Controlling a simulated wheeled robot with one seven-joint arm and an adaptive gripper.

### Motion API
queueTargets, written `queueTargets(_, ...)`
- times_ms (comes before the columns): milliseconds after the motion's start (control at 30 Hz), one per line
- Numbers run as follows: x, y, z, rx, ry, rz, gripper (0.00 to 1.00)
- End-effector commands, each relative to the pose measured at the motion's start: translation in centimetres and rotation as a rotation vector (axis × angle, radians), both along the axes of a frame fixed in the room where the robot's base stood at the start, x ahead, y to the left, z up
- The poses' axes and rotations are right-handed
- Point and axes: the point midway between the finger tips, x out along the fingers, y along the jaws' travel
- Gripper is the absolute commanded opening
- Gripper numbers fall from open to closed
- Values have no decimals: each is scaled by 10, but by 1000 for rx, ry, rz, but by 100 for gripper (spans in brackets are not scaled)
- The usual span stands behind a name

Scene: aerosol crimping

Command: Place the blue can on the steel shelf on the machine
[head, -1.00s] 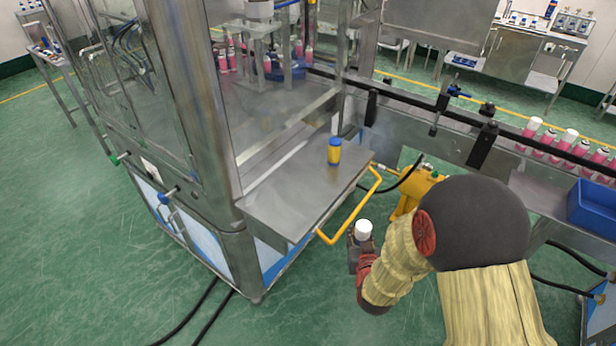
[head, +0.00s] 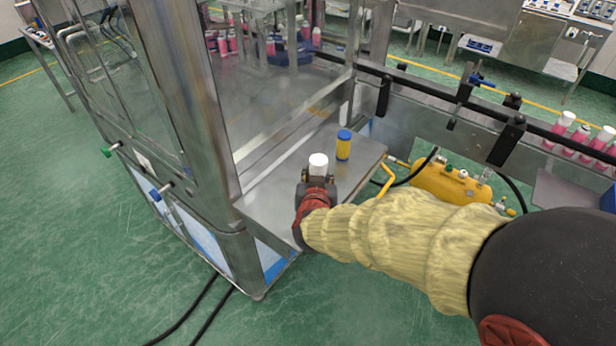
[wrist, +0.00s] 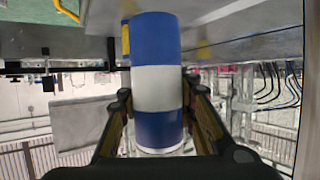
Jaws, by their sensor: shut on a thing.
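The blue can (wrist: 157,80), banded blue and white, is between the fingers of my gripper (wrist: 157,115) in the wrist view. In the head view only its white top (head: 318,162) shows clearly; its body is hidden by my gripper (head: 317,180). The can looks upright. The steel shelf (head: 262,203) sticks out from the machine, and my gripper is over its front part as seen from the head. I cannot tell whether the can touches the shelf.
Bare shelf lies left of my gripper. The machine's steel post (head: 190,100) rises at the left.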

Motion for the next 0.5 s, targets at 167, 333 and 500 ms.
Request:
queueTargets(167,38,15,-22,0,-1,-1,0)
queueTargets(333,66,26,-50,-1,1,-1,0)
queueTargets(500,83,33,-69,-1,-2,-1,0)
